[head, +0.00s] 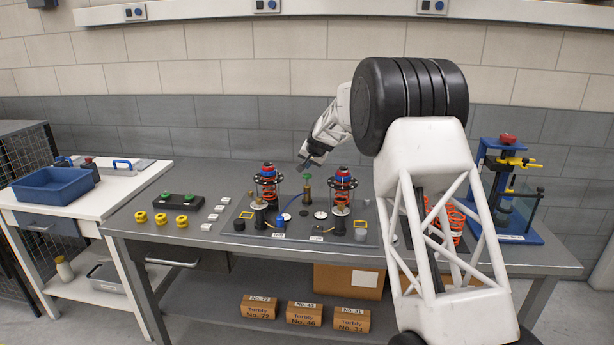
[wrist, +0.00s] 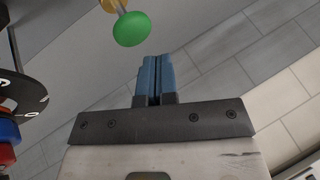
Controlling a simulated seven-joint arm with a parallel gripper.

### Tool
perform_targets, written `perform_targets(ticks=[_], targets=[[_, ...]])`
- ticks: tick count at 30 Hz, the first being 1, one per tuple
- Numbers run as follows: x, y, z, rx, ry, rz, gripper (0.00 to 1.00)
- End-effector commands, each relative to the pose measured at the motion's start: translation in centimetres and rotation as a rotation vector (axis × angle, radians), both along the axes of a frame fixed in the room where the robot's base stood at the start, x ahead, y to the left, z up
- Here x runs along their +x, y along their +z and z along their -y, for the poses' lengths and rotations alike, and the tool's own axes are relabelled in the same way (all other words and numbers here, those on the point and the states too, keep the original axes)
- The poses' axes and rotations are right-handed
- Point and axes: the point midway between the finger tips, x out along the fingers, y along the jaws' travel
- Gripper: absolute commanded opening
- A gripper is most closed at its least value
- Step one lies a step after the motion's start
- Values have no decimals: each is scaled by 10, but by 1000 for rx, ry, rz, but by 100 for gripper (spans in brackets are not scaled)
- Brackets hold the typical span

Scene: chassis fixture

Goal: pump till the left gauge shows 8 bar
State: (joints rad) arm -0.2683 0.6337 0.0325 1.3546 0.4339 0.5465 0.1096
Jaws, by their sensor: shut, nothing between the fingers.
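My gripper (head: 307,164) is shut and empty. It hangs just above the pump's green knob (head: 307,177), which sits on a brass-coloured stem (head: 307,190) in the middle of the fixture board. In the wrist view my blue fingertips (wrist: 156,75) are together, and the green knob (wrist: 131,29) is beyond them, slightly left and apart. Two small round white dials lie on the board, a left one (head: 286,217) and a right one (head: 320,215). Their needles and figures are too small to read, and I cannot tell which is the task's left gauge.
Spring struts with red and blue tops stand left (head: 267,175) and right (head: 342,180) of the pump. Part of one fills the wrist view's left edge (wrist: 14,130). Yellow knobs (head: 161,219) and a black button box (head: 178,201) lie left. A blue press stand (head: 515,236) is right.

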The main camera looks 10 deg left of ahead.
Motion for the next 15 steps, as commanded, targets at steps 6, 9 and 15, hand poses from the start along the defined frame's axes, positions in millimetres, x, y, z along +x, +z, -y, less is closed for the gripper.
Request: perform_targets(ticks=[6, 9, 15], targets=[[0, 15, 0, 1, 0, 1, 0], [0, 22, 0, 0, 0, 1, 0], [0, 37, 0, 0, 0, 2, 0]])
